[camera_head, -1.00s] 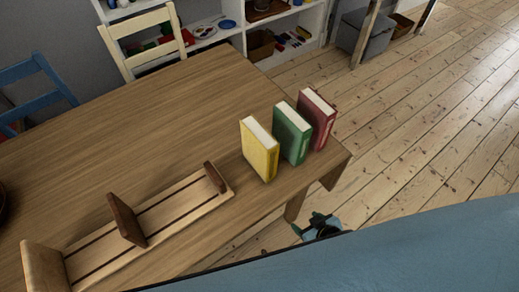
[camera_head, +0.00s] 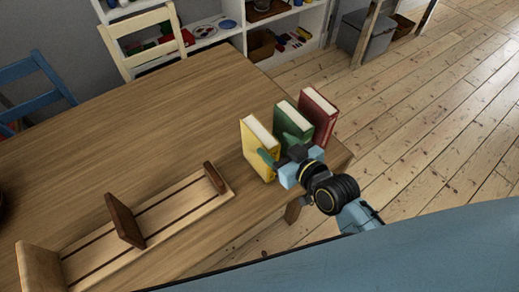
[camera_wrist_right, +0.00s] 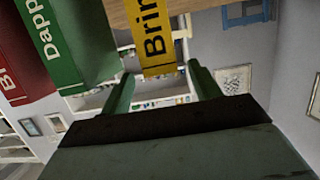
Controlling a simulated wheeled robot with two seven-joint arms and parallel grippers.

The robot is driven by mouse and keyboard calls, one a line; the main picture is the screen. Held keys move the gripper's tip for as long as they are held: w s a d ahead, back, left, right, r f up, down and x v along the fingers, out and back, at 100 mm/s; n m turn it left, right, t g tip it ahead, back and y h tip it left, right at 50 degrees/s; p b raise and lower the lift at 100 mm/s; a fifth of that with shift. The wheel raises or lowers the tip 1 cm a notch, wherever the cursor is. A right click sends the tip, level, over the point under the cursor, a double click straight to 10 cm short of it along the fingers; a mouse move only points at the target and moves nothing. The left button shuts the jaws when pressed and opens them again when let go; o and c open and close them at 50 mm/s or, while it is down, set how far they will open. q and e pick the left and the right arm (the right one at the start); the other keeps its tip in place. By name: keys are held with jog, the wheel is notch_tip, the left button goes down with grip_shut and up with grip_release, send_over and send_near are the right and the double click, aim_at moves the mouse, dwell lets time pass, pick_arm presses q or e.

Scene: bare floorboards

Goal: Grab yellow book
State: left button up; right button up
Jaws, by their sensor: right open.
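The yellow book (camera_head: 256,150) stands upright on the wooden table, leftmost of three books. In the right wrist view, its lettered spine (camera_wrist_right: 166,38) shows between and beyond the two green fingers. My right gripper (camera_head: 279,148) is open at the near side of the book, one finger on each side of its spine line. No firm contact can be made out. In the wrist view, the fingers (camera_wrist_right: 162,84) are spread and empty. My left gripper is not in view.
A green book (camera_head: 292,122) and a red book (camera_head: 319,112) stand close to the right of the yellow one. A wooden book rack (camera_head: 180,212) lies on the table (camera_head: 150,130) to the left. The table's edge is near the books.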

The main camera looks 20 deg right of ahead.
aim_at(263, 137)
jog(key=x, duration=0.6)
jog(key=shift+w+a+f, duration=0.1)
jog(key=shift+f, duration=0.3)
grip_shut()
jog(key=shift+r, duration=0.15)
